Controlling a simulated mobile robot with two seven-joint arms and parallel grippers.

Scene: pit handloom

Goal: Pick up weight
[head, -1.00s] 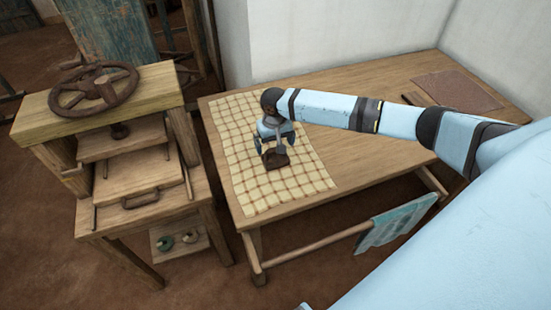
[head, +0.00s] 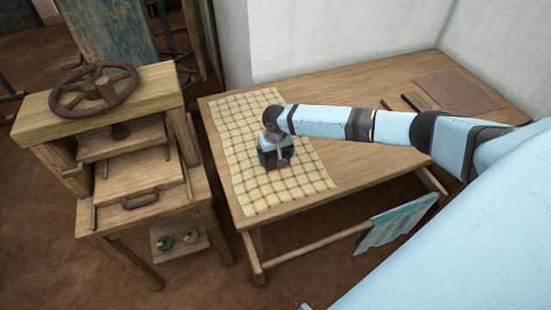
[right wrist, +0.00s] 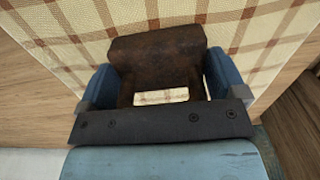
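The weight (right wrist: 158,58) is a dark brown, rusty-looking block with an opening through which the cloth shows. It is on the checked cloth (head: 235,150) on the table; in the head view my right gripper (head: 276,158) mostly hides it. In the right wrist view the blue fingers of my right gripper (right wrist: 160,85) are on either side of the weight, very close to it. I cannot tell whether they press on it. No lift off the cloth shows. My left gripper is not in view.
A wooden press (head: 95,115) with a rusty handwheel (head: 95,90) stands left of the table. A brown mat (head: 455,90) lies at the table's far right. A teal cloth (head: 395,225) hangs on a rail at its front. Walls stand behind.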

